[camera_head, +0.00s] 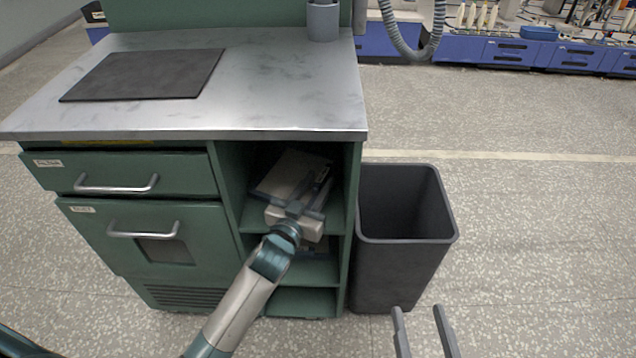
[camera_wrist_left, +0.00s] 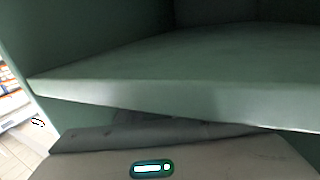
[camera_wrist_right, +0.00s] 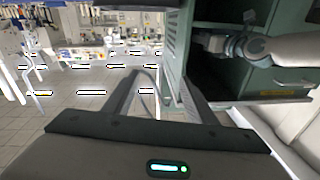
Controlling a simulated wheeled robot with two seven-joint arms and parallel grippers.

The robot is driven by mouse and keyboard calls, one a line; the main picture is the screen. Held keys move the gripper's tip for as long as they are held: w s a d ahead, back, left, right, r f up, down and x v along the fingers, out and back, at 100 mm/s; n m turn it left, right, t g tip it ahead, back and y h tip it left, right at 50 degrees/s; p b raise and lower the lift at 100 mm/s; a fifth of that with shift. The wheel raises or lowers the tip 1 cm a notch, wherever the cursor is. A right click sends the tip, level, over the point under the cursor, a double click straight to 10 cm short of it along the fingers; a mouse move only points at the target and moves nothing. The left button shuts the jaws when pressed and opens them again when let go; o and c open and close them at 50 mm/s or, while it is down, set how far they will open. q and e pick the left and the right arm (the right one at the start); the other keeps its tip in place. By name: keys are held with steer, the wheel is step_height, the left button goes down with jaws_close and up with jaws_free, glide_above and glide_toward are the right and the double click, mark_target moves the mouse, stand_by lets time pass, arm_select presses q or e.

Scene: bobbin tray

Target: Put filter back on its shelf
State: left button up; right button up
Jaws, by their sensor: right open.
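My left gripper (camera_head: 298,215) reaches into the upper open compartment on the cabinet's right side. A pale grey, slab-like thing, apparently the filter (camera_head: 288,172), is tilted inside that compartment, just beyond the gripper. Whether the fingers are on it is hidden by the hand and the shadow. In the left wrist view a green shelf board (camera_wrist_left: 190,92) crosses in front of the hand and covers the fingertips; its visible top is bare. My right gripper (camera_head: 423,325) is open and empty, low in front of the bin; its spread fingers also show in the right wrist view (camera_wrist_right: 160,95).
The green cabinet has a metal top (camera_head: 270,85) with a dark mat (camera_head: 145,75) and a grey cup (camera_head: 323,22). Its closed drawers (camera_head: 140,235) are left of the open shelves. A dark bin (camera_head: 400,270) stands close to its right side. Floor at the right is clear.

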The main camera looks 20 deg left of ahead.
arm_select(q)
steer(key=s, duration=0.3)
steer(key=s+a, duration=0.1)
steer(key=s, duration=0.3)
steer(key=s+p, duration=0.1)
steer(key=s, duration=0.3)
steer(key=shift+s+a, duration=0.15)
steer(key=shift+s, duration=0.1)
arm_select(e)
steer(key=f+g, duration=0.1)
steer(key=f, duration=0.1)
steer(key=d+f+g+h, duration=0.1)
steer(key=f, duration=0.1)
steer(key=shift+f+g, duration=0.4)
arm_select(q)
steer(key=s+d+f+g+h, duration=0.1)
steer(key=s+d, duration=0.4)
steer(key=s, duration=0.3)
steer(key=s+d+f+m+g+h, duration=0.1)
steer(key=s+d+g+h, duration=0.1)
steer(key=s+d, duration=0.4)
steer(key=s, duration=0.3)
steer(key=shift+s+d+f+h, duration=0.15)
steer(key=shift+s+h, duration=0.05)
steer(key=shift+h, duration=0.1)
arm_select(e)
steer(key=shift+f, duration=0.1)
